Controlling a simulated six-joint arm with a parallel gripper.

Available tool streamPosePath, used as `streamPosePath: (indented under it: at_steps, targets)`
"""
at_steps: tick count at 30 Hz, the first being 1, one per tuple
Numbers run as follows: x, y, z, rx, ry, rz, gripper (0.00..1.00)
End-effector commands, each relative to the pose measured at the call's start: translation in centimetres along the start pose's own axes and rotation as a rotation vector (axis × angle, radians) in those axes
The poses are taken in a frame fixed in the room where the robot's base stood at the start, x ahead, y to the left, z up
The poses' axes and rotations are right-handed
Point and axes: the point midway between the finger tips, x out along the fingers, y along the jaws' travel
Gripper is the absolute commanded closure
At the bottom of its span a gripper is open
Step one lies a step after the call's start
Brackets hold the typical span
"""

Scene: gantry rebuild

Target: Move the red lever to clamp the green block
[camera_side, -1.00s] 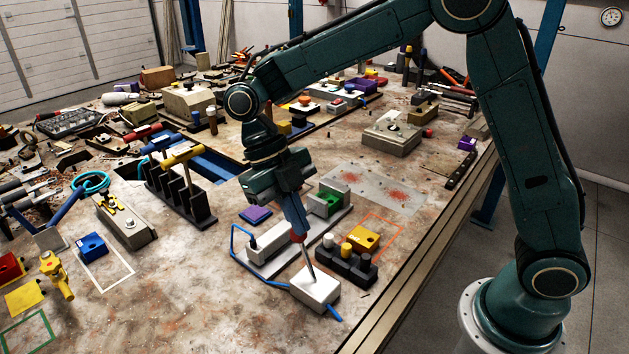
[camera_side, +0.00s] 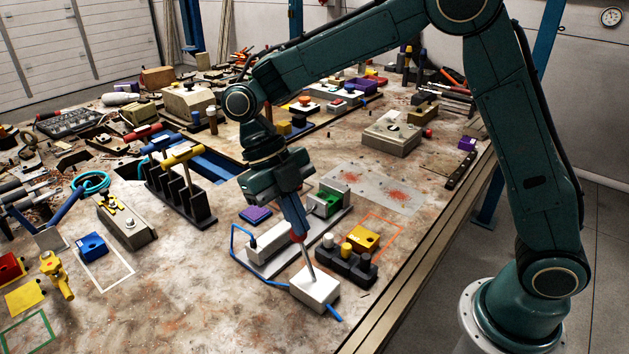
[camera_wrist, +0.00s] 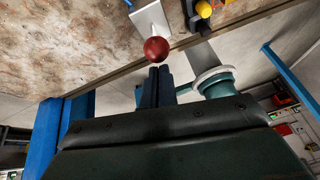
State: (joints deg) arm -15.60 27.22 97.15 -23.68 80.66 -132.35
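The red lever is a thin metal rod with a red ball knob (camera_wrist: 156,49), rising tilted from a white box (camera_side: 315,291) near the table's front edge. The green block (camera_side: 329,201) sits in a grey clamp fixture (camera_side: 278,255), against its upright end plate. My gripper (camera_side: 296,231) points down at the knob from above. Its two fingers lie close together in the wrist view, with their tips at or just short of the knob. The knob is not between them, and contact is unclear.
A dark rack with black, white and yellow pegs (camera_side: 346,264) stands close to the right of the lever box. A yellow block (camera_side: 364,237) is behind it. A blue hose (camera_side: 233,246) runs around the fixture to the box.

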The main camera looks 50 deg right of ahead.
Motion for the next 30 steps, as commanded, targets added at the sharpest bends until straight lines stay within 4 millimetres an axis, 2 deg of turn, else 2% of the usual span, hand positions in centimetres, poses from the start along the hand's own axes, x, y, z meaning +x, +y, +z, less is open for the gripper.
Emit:
streamPosePath:
  at_steps: [11, 30]
  targets:
    - [1.1, -0.5, -3.2, 0.010, -0.027, 0.014, 1.00]
    - [3.2, -1.0, -6.4, 0.019, -0.279, 0.058, 1.00]
